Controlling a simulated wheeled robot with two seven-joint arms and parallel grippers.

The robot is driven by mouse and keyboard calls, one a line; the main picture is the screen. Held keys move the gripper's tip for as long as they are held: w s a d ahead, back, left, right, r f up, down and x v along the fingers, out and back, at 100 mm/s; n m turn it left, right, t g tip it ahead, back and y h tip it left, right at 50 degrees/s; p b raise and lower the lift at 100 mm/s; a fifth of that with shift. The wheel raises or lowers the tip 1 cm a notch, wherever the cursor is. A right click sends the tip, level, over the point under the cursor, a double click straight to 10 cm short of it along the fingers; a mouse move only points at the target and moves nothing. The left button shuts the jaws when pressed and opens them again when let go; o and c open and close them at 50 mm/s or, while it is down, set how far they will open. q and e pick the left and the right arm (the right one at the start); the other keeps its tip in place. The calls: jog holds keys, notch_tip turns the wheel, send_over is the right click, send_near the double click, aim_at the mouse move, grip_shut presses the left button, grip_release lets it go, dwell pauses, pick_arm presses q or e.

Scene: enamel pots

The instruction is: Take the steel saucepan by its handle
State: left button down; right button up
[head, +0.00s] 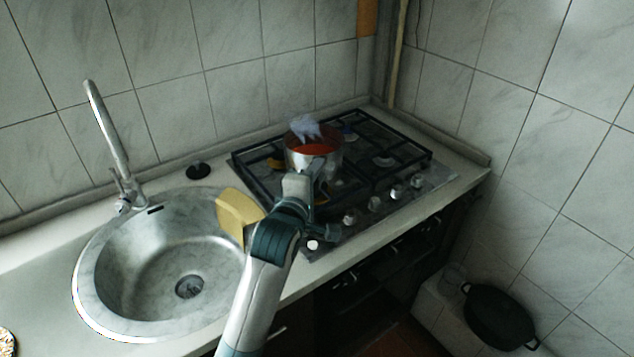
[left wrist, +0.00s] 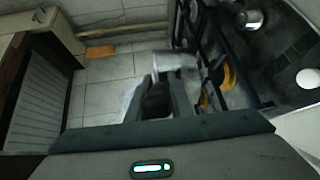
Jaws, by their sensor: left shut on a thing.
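The steel saucepan (head: 295,161) stands on the left part of the gas hob, with something orange-red inside and a pale grey, crumpled-looking thing at its back rim. My left gripper (head: 311,180) is at the near side of the pan, shut on its handle, which is mostly hidden by the gripper and arm. In the left wrist view my gripper's dark fingers (left wrist: 168,98) are close together, with a pale metallic piece just beyond them. The rest of the pan is hard to make out there.
The black grates of the hob (head: 390,145) surround the pan, with several knobs along the front. A round sink (head: 100,290) with a tall tap (head: 108,130) is at left, a yellow block (head: 238,210) at its right rim. A dark pot (head: 497,318) sits low at right.

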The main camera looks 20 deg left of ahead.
pick_arm(q)
jog(key=shift+r, duration=2.5)
